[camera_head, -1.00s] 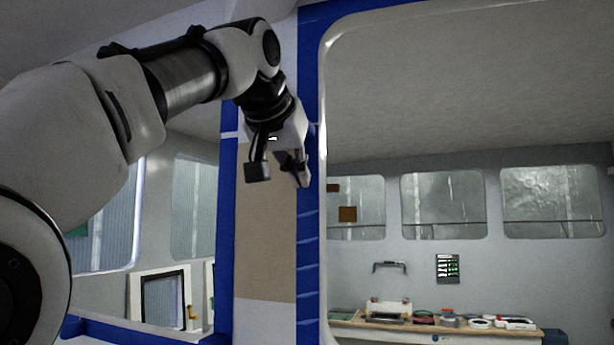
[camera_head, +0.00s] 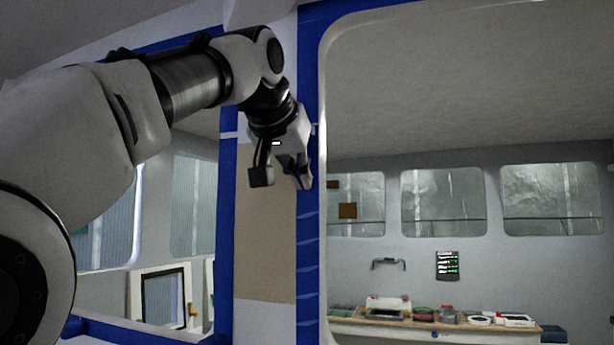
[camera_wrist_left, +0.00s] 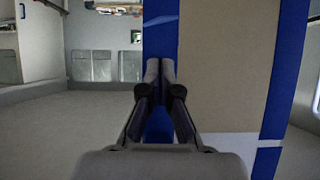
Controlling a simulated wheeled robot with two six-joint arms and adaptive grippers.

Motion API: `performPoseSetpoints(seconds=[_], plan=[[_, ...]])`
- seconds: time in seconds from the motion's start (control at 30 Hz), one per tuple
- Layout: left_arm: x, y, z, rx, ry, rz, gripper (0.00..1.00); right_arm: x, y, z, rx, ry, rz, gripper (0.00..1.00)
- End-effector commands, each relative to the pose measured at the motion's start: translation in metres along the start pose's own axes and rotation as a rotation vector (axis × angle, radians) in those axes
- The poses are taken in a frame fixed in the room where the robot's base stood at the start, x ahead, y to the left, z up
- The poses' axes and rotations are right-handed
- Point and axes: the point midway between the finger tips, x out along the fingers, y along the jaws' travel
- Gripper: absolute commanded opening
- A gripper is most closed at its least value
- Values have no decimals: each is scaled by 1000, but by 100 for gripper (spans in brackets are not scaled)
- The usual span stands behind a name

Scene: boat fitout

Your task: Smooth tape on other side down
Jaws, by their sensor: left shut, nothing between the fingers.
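Blue tape (camera_head: 308,240) runs down the edge of the right window opening, with slanted lighter marks across it. A second blue strip (camera_head: 226,230) runs down the edge of the left opening. A tan panel (camera_head: 265,240) lies between them. My left gripper (camera_head: 284,178) is in front of the upper part of the panel, its right finger over the right strip. In the left wrist view the left gripper (camera_wrist_left: 160,66) is shut and empty, its fingertips over a blue strip (camera_wrist_left: 160,30) beside the tan panel (camera_wrist_left: 220,70). I cannot tell whether the tips touch the tape. My right gripper is out of view.
Through the right opening, a workbench (camera_head: 420,326) holds several tools and containers, with wall windows (camera_head: 443,202) above. Through the left opening, a framed panel (camera_head: 163,297) stands low. The space inside the right opening is clear near the gripper.

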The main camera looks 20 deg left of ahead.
Motion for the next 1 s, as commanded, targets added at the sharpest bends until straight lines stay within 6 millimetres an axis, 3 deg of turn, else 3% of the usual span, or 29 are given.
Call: performPoseSetpoints(seconds=[0.33, 0.7, 1.0], plan=[[0, 0, 3, 0, -1, 0, 0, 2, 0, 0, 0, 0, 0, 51], [18, 0, 28, 0, -1, 0, 0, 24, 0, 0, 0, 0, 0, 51], [18, 0, 28, 0, -1, 0, 0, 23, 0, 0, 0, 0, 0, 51]])
